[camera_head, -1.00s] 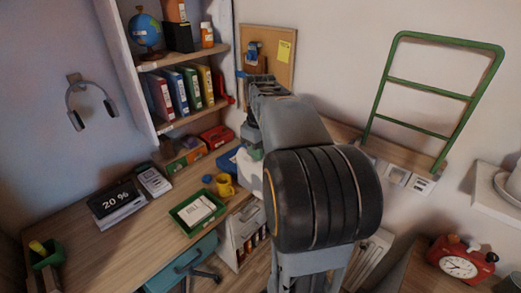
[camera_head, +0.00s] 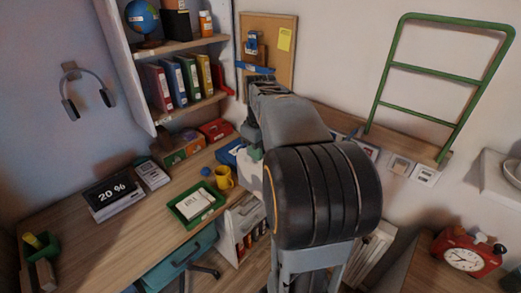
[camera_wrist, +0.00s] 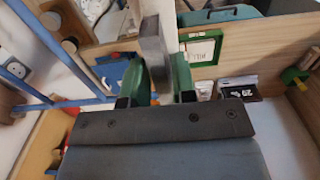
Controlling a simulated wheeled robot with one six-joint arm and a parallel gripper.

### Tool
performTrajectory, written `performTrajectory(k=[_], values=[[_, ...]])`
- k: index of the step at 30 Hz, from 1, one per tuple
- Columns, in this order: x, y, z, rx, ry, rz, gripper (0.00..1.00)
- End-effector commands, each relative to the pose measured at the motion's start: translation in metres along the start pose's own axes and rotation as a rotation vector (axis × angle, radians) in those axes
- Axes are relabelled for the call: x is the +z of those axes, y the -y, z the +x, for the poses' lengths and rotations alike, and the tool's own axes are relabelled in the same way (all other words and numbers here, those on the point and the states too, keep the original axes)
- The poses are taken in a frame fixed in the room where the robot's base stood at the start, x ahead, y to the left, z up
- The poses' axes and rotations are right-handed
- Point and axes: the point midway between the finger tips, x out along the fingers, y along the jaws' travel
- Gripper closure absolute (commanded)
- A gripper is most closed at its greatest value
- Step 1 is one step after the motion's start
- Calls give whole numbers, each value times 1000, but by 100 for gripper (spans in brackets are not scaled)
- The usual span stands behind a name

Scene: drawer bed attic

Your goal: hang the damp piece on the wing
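A green tubular frame with crossbars (camera_head: 430,75) leans above a wooden ledge at the right wall; it may be the wing. Blue bars (camera_wrist: 42,40) cross the left of the wrist view. My gripper (camera_wrist: 160,78) shows two green fingers set apart in the wrist view. A grey upright strip (camera_wrist: 153,45) stands by the left finger; I cannot tell whether it is held. In the head view my arm hides most of the gripper. I cannot make out a damp piece for certain.
The desk holds a green tray (camera_head: 197,201), a yellow mug (camera_head: 224,178) and a display reading 20 % (camera_head: 111,190). A shelf with binders (camera_head: 176,85) stands behind it. A corkboard (camera_head: 278,40) hangs behind my arm. A red clock (camera_head: 464,257) sits at the lower right.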

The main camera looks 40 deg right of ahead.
Motion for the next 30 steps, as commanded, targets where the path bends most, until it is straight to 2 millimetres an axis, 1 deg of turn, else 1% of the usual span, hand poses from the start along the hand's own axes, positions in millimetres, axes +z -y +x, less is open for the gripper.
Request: performTrajectory(k=[1,7,14,17,20,30], values=[[0,0,0,0,0,0,70],[0,0,0,0,0,0,51],[0,0,0,0,0,0,50],[0,0,-5,1,-1,0,50],[-1,0,-17,2,-2,0,50],[-1,0,-85,2,-3,0,50]])
